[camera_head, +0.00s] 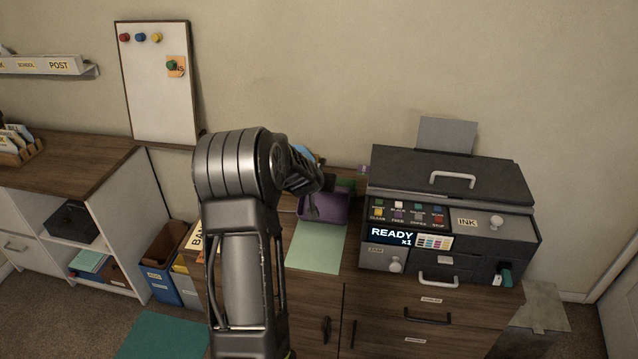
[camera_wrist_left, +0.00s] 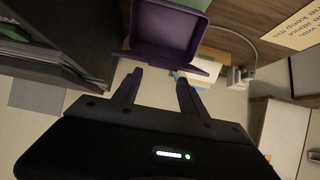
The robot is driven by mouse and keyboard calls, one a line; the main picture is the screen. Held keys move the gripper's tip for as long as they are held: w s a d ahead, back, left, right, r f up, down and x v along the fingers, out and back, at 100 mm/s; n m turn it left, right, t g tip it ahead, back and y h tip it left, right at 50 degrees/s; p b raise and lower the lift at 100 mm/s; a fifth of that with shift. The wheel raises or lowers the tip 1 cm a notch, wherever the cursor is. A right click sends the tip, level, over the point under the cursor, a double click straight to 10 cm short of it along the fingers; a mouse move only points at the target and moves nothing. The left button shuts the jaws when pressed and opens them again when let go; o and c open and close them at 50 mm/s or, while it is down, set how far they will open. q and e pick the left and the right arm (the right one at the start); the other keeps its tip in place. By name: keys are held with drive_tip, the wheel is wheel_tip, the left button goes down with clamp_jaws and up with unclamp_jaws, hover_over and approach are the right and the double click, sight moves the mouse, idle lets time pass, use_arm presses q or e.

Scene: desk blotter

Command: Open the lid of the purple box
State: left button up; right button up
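The purple box (camera_head: 330,207) stands on the wooden cabinet top, just left of the printer, partly hidden behind my left gripper. In the left wrist view the box (camera_wrist_left: 163,28) shows as a purple frame around a recessed panel, with a thin purple ledge (camera_wrist_left: 170,62) along its near side. I cannot tell for sure how far its lid is raised. My left gripper (camera_head: 312,208) is at the box's left front. In the left wrist view its fingers (camera_wrist_left: 157,80) are apart with nothing between them, close to the ledge. My right gripper is not in view.
A dark printer (camera_head: 450,205) stands close to the right of the box. A light green sheet (camera_head: 316,247) lies in front of the box. A blue bin (camera_head: 160,280) and a shelf unit (camera_head: 120,215) are at the left. A whiteboard (camera_head: 158,85) leans at the wall.

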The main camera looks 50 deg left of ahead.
use_arm(q)
drive_tip(key=shift+o, duration=1.1)
drive_tip(key=p+v, duration=0.1)
drive_tip(key=v, duration=0.6)
drive_tip(key=shift+s+d+r+p, duration=0.2)
drive_tip(key=shift+r+p, duration=0.05)
drive_tip(key=shift+p, duration=0.15)
